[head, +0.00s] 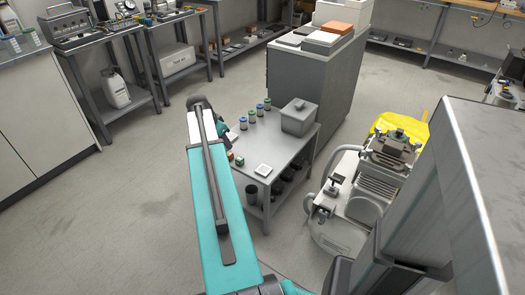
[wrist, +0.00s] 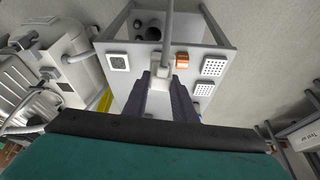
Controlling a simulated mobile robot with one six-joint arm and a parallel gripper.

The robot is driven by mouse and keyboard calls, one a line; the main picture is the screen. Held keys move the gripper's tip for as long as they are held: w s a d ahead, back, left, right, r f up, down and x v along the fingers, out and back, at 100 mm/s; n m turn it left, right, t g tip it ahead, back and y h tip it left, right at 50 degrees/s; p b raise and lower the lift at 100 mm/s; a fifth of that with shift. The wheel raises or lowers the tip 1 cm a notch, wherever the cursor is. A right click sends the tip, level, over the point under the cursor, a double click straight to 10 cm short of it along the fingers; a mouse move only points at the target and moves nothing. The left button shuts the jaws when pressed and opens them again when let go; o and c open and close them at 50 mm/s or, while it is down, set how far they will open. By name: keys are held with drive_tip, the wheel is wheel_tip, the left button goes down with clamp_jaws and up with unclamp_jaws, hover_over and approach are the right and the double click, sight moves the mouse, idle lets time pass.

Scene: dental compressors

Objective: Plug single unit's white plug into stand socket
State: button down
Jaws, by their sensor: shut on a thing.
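In the wrist view the two dark fingers of my gripper (wrist: 166,76) are closed on a pale piece between them, which I take to be the white plug (wrist: 164,88). Its edges blend with the pale panel behind. The stand (wrist: 130,88) fills the middle of that view. I cannot tell whether the plug touches the face.
A small grey table (head: 285,160) with several jars and a grey bin (head: 299,117) stands beside my arm. A tall grey cabinet (head: 295,78) is behind it. A yellow sheet (head: 405,125) lies behind the compressor. Open floor is at left.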

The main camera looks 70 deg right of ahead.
drive_tip(key=s+d+f+m, duration=0.2)
drive_tip(key=s+d, duration=0.1)
drive_tip(key=s, duration=0.4)
drive_tip(key=s+d+f+m+g+y, duration=0.1)
drive_tip(key=s+d+f+m, duration=0.1)
drive_tip(key=s, duration=0.6)
drive_tip(key=shift+d+m+g, duration=0.3)
drive_tip(key=shift+d+m, duration=0.1)
drive_tip(key=shift+d, duration=0.2)
drive_tip(key=shift+f+b, duration=0.1)
drive_tip(key=shift+b, duration=0.2)
drive_tip(key=shift+f+b, duration=1.8)
drive_tip(key=shift+f, duration=1.6)
drive_tip(key=shift+s+r, duration=0.1)
drive_tip(key=shift+r, duration=0.1)
drive_tip(key=shift+f, duration=0.45)
